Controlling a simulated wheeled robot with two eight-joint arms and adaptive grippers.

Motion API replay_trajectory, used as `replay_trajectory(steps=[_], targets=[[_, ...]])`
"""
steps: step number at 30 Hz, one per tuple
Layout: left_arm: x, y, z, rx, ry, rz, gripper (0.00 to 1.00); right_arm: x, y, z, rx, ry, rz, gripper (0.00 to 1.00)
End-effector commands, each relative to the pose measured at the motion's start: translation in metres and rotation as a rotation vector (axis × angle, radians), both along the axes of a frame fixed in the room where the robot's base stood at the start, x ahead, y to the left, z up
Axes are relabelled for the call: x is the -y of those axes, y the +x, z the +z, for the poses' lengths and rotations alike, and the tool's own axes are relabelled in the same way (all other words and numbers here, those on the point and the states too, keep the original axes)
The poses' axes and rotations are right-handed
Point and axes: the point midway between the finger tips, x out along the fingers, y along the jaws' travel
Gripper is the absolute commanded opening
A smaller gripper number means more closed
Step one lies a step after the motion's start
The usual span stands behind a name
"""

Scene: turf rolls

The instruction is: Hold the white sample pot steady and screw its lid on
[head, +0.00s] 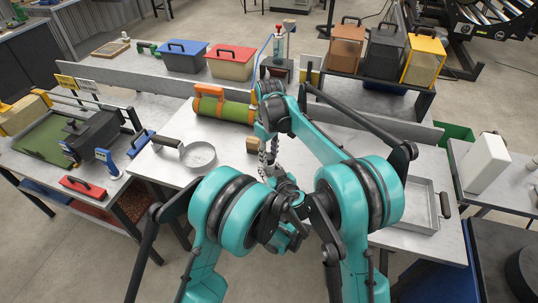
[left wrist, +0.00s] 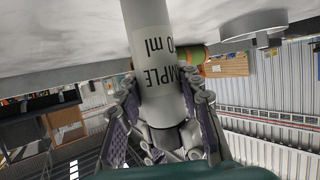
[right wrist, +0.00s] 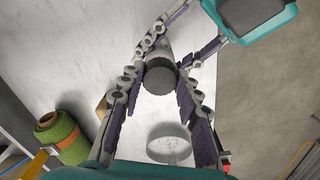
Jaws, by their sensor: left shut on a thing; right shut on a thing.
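The white sample pot (left wrist: 152,50) with black lettering is in my left gripper (left wrist: 162,105). The left fingers press on both sides of it in the left wrist view, where its print is upside down. In the right wrist view a dark grey round lid (right wrist: 160,77) sits between the fingers of my right gripper (right wrist: 160,84), which are shut on it, with the pot's pale side just beyond. In the head view my right gripper (head: 268,160) points down just above my left gripper (head: 284,184). The arms mostly hide pot and lid there. I cannot tell whether the threads are engaged.
A round pan (head: 198,155) lies left of the grippers. A small wooden block (head: 252,145) stands close by. A metal tray (head: 422,205) is at the right. White table top is clear between them.

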Motion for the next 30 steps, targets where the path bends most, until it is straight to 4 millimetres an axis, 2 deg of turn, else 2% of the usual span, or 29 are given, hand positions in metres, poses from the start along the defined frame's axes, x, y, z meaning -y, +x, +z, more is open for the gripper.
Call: replay_trajectory(steps=[5, 9, 10, 12, 23, 26, 30], targets=[[0.000, 0.000, 0.000, 0.000, 0.000, 0.000, 0.00, 0.000, 0.000, 0.000, 0.000, 0.000, -0.155, 0.00], [0.000, 0.000, 0.000, 0.000, 0.000, 0.000, 0.00, 0.000, 0.000, 0.000, 0.000, 0.000, -0.148, 0.00], [0.000, 0.000, 0.000, 0.000, 0.000, 0.000, 0.00, 0.000, 0.000, 0.000, 0.000, 0.000, -0.148, 0.40], [0.000, 0.000, 0.000, 0.000, 0.000, 0.000, 0.00, 0.000, 0.000, 0.000, 0.000, 0.000, -0.147, 0.56], [0.000, 0.000, 0.000, 0.000, 0.000, 0.000, 0.00, 0.000, 0.000, 0.004, 0.000, 0.000, -0.146, 0.56], [0.000, 0.000, 0.000, 0.000, 0.000, 0.000, 0.00, 0.000, 0.000, 0.015, 0.000, 0.000, -0.146, 0.56], [0.000, 0.000, 0.000, 0.000, 0.000, 0.000, 0.00, 0.000, 0.000, 0.042, 0.000, 0.000, -0.146, 0.56]])
